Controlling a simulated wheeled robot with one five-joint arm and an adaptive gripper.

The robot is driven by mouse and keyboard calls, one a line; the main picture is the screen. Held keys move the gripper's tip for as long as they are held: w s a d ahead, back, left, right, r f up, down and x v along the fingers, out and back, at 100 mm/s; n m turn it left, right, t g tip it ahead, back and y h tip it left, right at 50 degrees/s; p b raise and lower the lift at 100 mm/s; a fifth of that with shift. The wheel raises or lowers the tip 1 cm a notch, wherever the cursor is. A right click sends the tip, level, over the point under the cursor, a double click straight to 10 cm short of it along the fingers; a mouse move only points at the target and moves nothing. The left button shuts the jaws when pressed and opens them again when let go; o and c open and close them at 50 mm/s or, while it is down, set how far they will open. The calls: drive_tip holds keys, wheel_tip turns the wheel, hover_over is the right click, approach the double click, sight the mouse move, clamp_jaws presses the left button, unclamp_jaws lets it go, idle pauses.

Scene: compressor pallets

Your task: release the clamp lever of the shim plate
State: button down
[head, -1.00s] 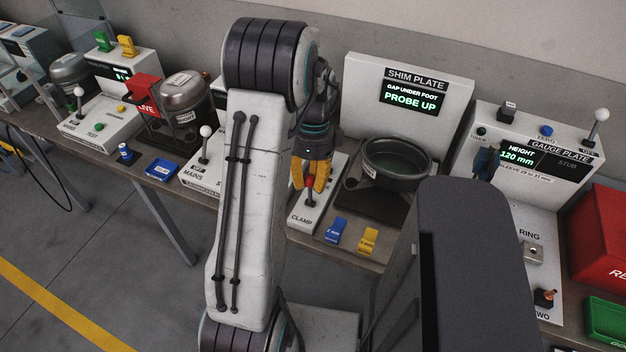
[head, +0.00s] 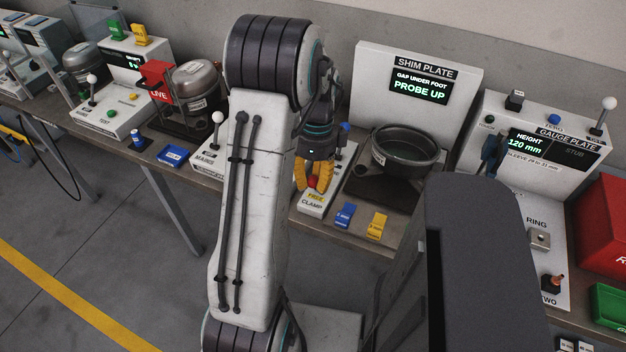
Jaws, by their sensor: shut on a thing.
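The shim plate station has a white back panel (head: 430,62) whose screen reads "GAP UNDER FOOT, PROBE UP". A dark open bowl-shaped shell (head: 405,149) sits on its black base. To its left is the white clamp box (head: 312,208), marked "CLAMP", with a yellow "FREE" label (head: 315,197) showing. My gripper (head: 313,178), with yellow fingers, is shut on the red knob of the clamp lever (head: 312,183). The lever leans toward the front of the box. Its shaft is mostly hidden by the fingers and knob.
A blue block (head: 344,215) and a yellow block (head: 376,225) lie at the bench's front edge. The gauge plate station (head: 545,140) stands to the right, with a red bin (head: 604,230) beyond. My arm hides part of the station to the left.

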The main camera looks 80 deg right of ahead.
drive_tip(key=shift+a+f, duration=0.1)
drive_tip(key=shift+a, duration=0.15)
drive_tip(key=c, duration=1.1)
unclamp_jaws()
drive_tip(key=shift+a, duration=0.1)
drive_tip(key=shift+o, duration=0.9)
drive_tip(key=shift+d+r, duration=0.3)
drive_tip(key=shift+r, duration=0.15)
wheel_tip(320, 180, up, 11)
drive_tip(key=d, duration=0.2)
drive_tip(key=shift+s, duration=0.1)
